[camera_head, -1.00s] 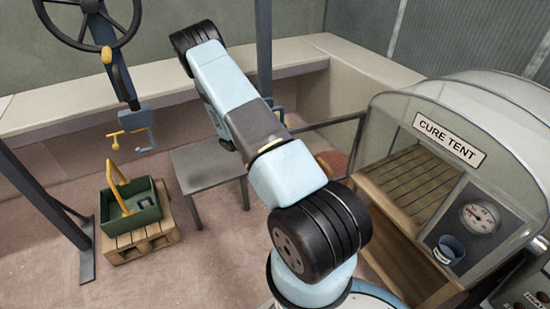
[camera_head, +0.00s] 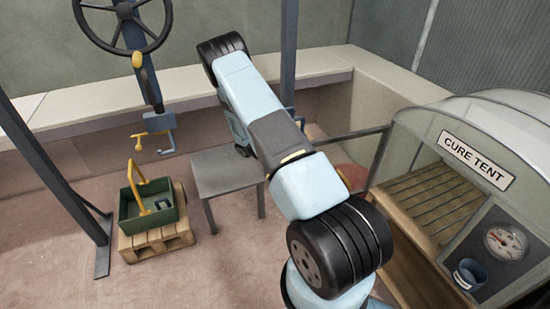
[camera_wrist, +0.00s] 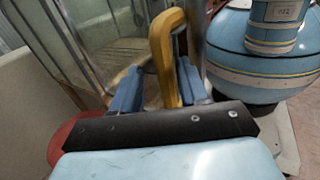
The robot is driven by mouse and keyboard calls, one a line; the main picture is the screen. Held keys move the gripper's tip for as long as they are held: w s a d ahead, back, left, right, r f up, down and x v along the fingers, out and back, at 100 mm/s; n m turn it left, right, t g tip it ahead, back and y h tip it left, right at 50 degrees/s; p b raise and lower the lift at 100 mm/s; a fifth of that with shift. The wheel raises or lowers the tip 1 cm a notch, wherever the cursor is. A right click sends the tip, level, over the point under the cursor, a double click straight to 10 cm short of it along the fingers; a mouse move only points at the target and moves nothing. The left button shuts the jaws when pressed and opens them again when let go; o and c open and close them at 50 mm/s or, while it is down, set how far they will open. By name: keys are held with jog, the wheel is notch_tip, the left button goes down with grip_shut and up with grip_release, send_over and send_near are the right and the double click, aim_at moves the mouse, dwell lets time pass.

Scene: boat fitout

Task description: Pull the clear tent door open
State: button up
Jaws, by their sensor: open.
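The clear door (camera_head: 352,134) has a dark top rail and stands out at an angle from the left of the tent (camera_head: 478,160) labelled CURE TENT. The tent's slatted wooden shelf (camera_head: 430,205) shows inside. In the wrist view, a yellow bar handle (camera_wrist: 165,55) stands between the two blue fingers of my gripper (camera_wrist: 158,88). The fingers are open on either side of it, and I cannot tell whether either one touches it. In the head view my arm hides my gripper and most of the handle.
A grey table (camera_head: 228,172) stands behind my arm. A green crate (camera_head: 150,218) rests on a wooden pallet (camera_head: 158,240) at left.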

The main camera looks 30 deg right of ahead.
jog(key=v, duration=1.1)
jog(key=shift+w, duration=0.3)
jog(key=shift+a, duration=0.1)
jog(key=s+a+r+m+t+y, duration=0.1)
jog(key=s+a+r+t+y, duration=0.15)
jog(key=r, duration=0.75)
jog(key=s+a+r+m+t+y, duration=0.1)
jog(key=s+r+t, duration=0.25)
jog(key=r, duration=0.65)
jog(key=s+a+r+m+t+y, duration=0.15)
jog(key=r+t, duration=0.25)
jog(key=r, duration=0.6)
jog(key=s+a+r+t+y, duration=0.1)
jog(key=s+a+r+t, duration=0.1)
jog(key=s+r+t, duration=0.2)
jog(key=s+a+r+m+t+y, duration=0.1)
jog(key=s+a+r+t, duration=0.2)
jog(key=s, duration=0.8)
jog(key=s+a+r+t, duration=0.2)
jog(key=s+r+t, duration=0.2)
jog(key=s, duration=0.4)
jog(key=shift+s+a+r+m+t+y, duration=0.25)
jog(key=shift+r+m+t+y, duration=0.15)
jog(key=shift+r, duration=0.15)
